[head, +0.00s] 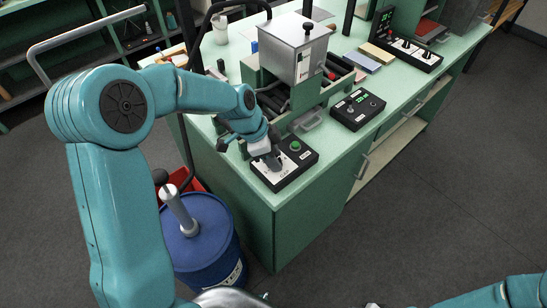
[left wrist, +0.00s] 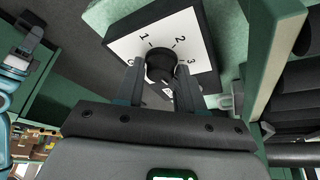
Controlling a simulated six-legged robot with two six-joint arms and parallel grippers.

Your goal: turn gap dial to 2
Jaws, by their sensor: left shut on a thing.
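The gap dial is a black knob (left wrist: 159,64) on a white plate marked 1, 2 and 3, on top of a black control box (head: 301,158) at the bench's near corner. My left gripper (left wrist: 160,82) is shut on the knob, with one finger on each side of it in the left wrist view. In the head view my left gripper (head: 272,160) reaches down onto the box and hides the knob. I cannot tell which number the knob points to. Part of my right arm shows at the lower right of the head view, but its gripper does not.
A green button (head: 296,146) sits on the same box, close to my gripper. A roller machine with a grey metal box (head: 296,50) stands just behind. Another black control box (head: 357,109) is to the right. A blue drum (head: 205,245) stands on the floor below.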

